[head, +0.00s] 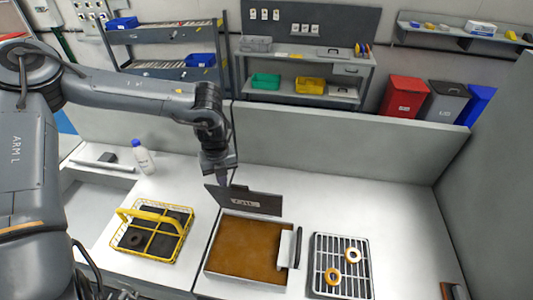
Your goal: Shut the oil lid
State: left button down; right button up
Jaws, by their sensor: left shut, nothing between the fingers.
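The oil bath (245,248) is a square, light-rimmed basin of brown oil, sunk in the white counter. Its dark lid (262,204) stands raised along the far edge with light lettering on it, so the oil is uncovered. My left gripper (223,183) points down at the top left edge of the lid. It is shut and empty, and I cannot tell whether it touches the lid. My right gripper is not in view.
A yellow basket (183,230) with a handle stands left of the bath. A wire rack (327,283) with two rings lies right of it, past a light block with a dark handle (297,247). A white bottle (142,157) stands at the back left. The counter's right side is largely clear.

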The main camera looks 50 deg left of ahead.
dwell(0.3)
pick_arm(q)
jog(key=shift+s+d, duration=0.1)
jog(key=shift+s+d+f, duration=0.3)
jog(key=shift+s+d, duration=0.15)
jog(key=shift+s, duration=0.05)
jog(key=shift+s+d+f, duration=0.45)
jog(key=shift+s+d, duration=0.25)
jog(key=shift+s, duration=0.15)
jog(key=shift+s+d+f, duration=0.4)
jog(key=shift+s+d, duration=0.25)
jog(key=shift+s, duration=0.15)
jog(key=shift+f, duration=0.1)
jog(key=shift+s+d+f+b, duration=1.15)
jog(key=shift+s+d+f, duration=0.15)
jog(key=shift+s+f, duration=0.3)
